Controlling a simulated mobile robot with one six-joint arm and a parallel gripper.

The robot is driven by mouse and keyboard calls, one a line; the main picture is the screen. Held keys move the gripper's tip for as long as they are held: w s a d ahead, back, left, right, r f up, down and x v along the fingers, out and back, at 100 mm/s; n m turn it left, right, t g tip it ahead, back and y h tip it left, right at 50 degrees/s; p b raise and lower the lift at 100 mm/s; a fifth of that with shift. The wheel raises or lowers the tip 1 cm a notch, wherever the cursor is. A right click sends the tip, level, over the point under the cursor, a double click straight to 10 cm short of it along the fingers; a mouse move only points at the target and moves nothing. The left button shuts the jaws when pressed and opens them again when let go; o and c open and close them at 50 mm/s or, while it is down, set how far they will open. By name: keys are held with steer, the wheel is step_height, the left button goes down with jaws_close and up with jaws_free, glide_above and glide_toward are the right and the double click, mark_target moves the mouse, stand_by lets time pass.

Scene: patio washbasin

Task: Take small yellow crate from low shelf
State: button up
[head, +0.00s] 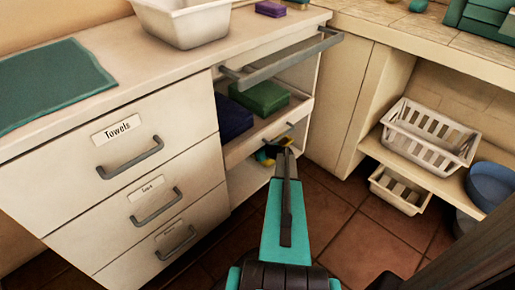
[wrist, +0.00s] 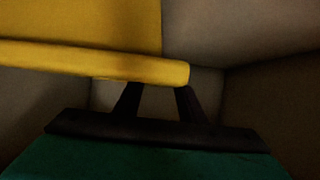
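The small yellow crate (wrist: 90,62) fills the upper left of the wrist view, very close, with its thick rim running across the picture. In the head view only a small yellow patch (head: 263,157) shows, in the low opening under the pulled-out tray, beside the end of my arm. My gripper (wrist: 159,88) has two dark fingers apart, with a gap between them. The rim's right end crosses in front of the fingertips. I cannot tell whether they touch the crate. Most of the crate is hidden in the head view.
The pulled-out tray (head: 240,147) holding green (head: 261,97) and dark blue (head: 232,117) folded cloths is just above my gripper. A grey handle bar (head: 280,62) juts out higher up. White baskets (head: 428,135) and blue basins (head: 490,183) stand at right. The tiled floor (head: 365,235) is clear.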

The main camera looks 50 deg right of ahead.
steer(key=shift+w, duration=0.2)
stand_by(0.4)
jaws_close()
